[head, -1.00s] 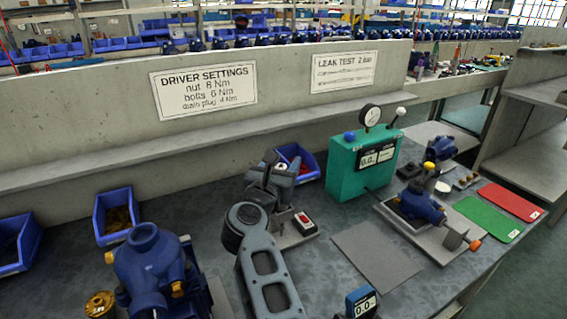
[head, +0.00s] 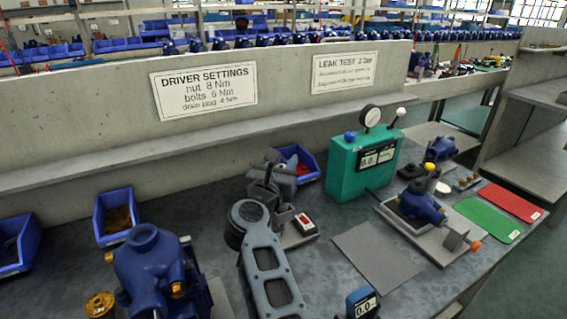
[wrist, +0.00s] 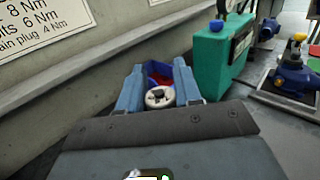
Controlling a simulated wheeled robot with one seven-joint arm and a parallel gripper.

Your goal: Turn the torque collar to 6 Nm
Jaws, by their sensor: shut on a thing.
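My gripper (head: 272,183) is over a small grey stand (head: 297,236) in the middle of the bench, below the wall signs. In the wrist view its two blue-grey fingers (wrist: 158,92) are closed on a round pale piece with a dark centre, which looks like the torque collar (wrist: 160,97). The fingers hide its sides, and no scale mark on it can be read. In the head view my arm and gripper cover most of it. A small red and white unit (head: 305,223) sits on the stand, its reading too small to tell.
The driver settings sign (head: 203,91) reads bolts 6 Nm. A blue bin (head: 309,166) stands close behind my gripper. A green tester (head: 362,165) stands to the right. A blue pump (head: 148,270) is at front left. A grey mat (head: 376,257) lies bare at right.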

